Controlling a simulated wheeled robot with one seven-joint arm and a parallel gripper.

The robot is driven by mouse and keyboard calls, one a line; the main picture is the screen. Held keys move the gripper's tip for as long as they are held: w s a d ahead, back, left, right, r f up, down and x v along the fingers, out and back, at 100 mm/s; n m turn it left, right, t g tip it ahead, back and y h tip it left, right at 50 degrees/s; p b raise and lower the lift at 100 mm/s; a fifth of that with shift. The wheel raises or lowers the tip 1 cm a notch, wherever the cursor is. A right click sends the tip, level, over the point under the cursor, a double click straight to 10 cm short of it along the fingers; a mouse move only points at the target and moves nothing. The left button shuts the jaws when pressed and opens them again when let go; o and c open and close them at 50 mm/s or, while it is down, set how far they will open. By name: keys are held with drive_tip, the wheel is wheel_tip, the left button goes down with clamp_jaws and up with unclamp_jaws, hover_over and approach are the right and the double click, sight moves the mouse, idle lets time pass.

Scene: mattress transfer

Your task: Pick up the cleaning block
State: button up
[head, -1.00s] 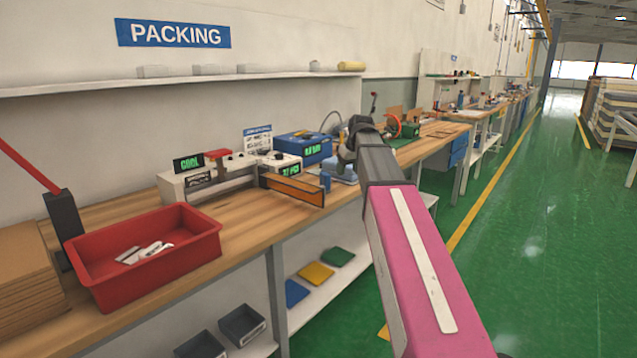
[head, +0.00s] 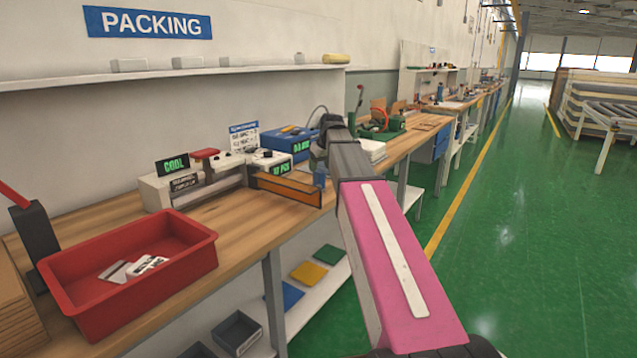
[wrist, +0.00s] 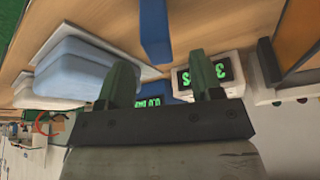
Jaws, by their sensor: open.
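My gripper (head: 327,130) is at the far end of my arm over the packing bench (head: 235,215). In the wrist view my gripper (wrist: 163,72) has two dark green fingers spread apart, with nothing between them. A small upright blue piece (head: 320,175) stands on the bench below my gripper; it shows as a blue block (wrist: 155,30) beyond the fingers in the wrist view. I cannot tell for sure whether it is the cleaning block. A pale blue, rounded stack (wrist: 80,72) lies on a white sheet beside the left finger.
A blue box (head: 284,141) and a white display unit (head: 262,162) are behind. A red bin (head: 90,262) holds white pieces. Green floor (head: 480,270) is open at right.

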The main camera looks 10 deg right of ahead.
sight(319, 171)
drive_tip(key=shift+x, duration=2.9)
drive_tip(key=shift+s+d, duration=0.1)
drive_tip(key=shift+c, duration=0.3)
drive_tip(key=c, duration=1)
drive_tip(key=shift+c, duration=0.2)
